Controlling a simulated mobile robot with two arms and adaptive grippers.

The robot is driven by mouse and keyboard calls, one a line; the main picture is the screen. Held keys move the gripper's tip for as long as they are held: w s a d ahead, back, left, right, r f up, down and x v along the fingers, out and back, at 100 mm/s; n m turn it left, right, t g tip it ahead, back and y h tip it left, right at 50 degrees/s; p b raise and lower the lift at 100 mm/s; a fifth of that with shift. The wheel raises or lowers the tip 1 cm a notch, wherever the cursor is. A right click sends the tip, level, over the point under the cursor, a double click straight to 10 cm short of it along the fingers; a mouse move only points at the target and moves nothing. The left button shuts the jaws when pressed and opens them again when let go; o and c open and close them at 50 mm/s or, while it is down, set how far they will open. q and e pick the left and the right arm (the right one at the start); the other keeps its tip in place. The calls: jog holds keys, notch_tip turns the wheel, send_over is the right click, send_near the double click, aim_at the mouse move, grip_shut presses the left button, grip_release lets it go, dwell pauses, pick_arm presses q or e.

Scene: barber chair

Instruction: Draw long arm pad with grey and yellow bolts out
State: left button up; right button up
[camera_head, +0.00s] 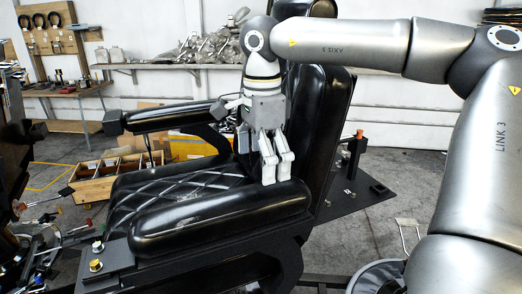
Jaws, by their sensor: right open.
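The long black arm pad (190,222) lies along the near armrest of the barber chair. Near its front end, a grey bolt (97,246) and a yellow bolt (96,265) stand on a dark bracket. My right gripper (277,178) comes down from above at the pad's rear end, by the backrest. Its two pale fingers are open, with the tips at the pad's rear end. I cannot tell whether they touch it. No left gripper shows.
The quilted black seat (170,190) and the far armrest pad (165,118) lie beyond the near pad. The tall backrest (325,130) stands close behind my right gripper. A wooden compartment box (95,188) and a tool table (70,90) are at the left.

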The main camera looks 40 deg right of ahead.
aim_at(264, 191)
jog(key=shift+f, duration=0.4)
jog(key=f, duration=0.1)
jog(key=s+f+p, duration=0.1)
jog(key=f, duration=0.3)
jog(key=shift+s+a+p, duration=0.15)
jog(key=shift+a+p, duration=0.25)
jog(key=f, duration=0.2)
jog(key=shift+w+d+f+p, duration=0.15)
jog(key=shift+w+f+p, duration=0.15)
jog(key=shift+f, duration=0.8)
jog(key=shift+s+f, duration=0.1)
jog(key=c, duration=1.7)
jog(key=o, duration=1.1)
jog(key=c, duration=0.8)
pick_arm(q)
jog(key=s+r, duration=0.1)
jog(key=s+a+r, duration=0.1)
jog(key=shift+r, duration=0.3)
